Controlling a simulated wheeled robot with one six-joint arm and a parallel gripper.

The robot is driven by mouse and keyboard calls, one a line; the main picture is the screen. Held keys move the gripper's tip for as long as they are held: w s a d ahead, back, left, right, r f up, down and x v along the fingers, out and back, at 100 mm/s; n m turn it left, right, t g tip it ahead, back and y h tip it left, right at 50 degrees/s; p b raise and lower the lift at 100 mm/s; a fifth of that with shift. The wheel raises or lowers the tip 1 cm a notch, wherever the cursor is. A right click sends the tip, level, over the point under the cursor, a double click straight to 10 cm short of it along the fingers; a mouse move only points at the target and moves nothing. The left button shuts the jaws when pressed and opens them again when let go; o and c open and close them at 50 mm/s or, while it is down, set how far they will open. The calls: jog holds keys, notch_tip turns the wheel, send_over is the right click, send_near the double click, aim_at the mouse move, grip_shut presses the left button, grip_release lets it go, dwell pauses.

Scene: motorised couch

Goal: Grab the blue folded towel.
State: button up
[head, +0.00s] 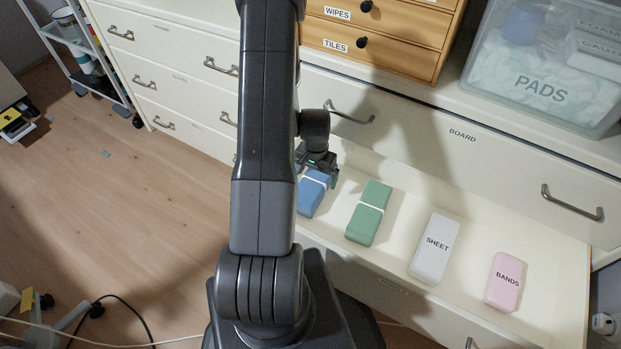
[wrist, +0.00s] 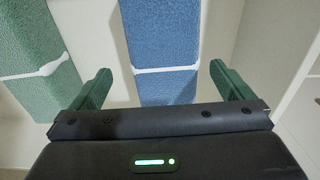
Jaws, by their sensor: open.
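The blue folded towel (head: 312,194) lies in the open drawer, with a white band around it. My arm hides part of it in the head view. In the wrist view the blue towel (wrist: 163,40) runs up the middle of the picture, between the two fingers. My gripper (wrist: 166,85) is open, with one green finger to the left of the towel and one to the right. Nothing is held. In the head view my gripper (head: 322,168) is over the far end of the blue towel. I cannot tell how far above it the fingertips are.
A green folded towel (head: 369,213) lies just right of the blue one and shows at left in the wrist view (wrist: 40,60). A white SHEET pack (head: 434,248) and a pink BANDS pack (head: 503,281) lie further right in the drawer (head: 555,262). The closed BOARD drawer (head: 440,140) is behind.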

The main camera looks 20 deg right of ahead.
jog(key=shift+f, duration=0.95)
jog(key=f, duration=0.1)
jog(key=f+b, duration=0.1)
jog(key=f, duration=0.3)
jog(key=shift+w+a, duration=0.1)
jog(key=shift+w, duration=0.25)
jog(key=c, duration=1.1)
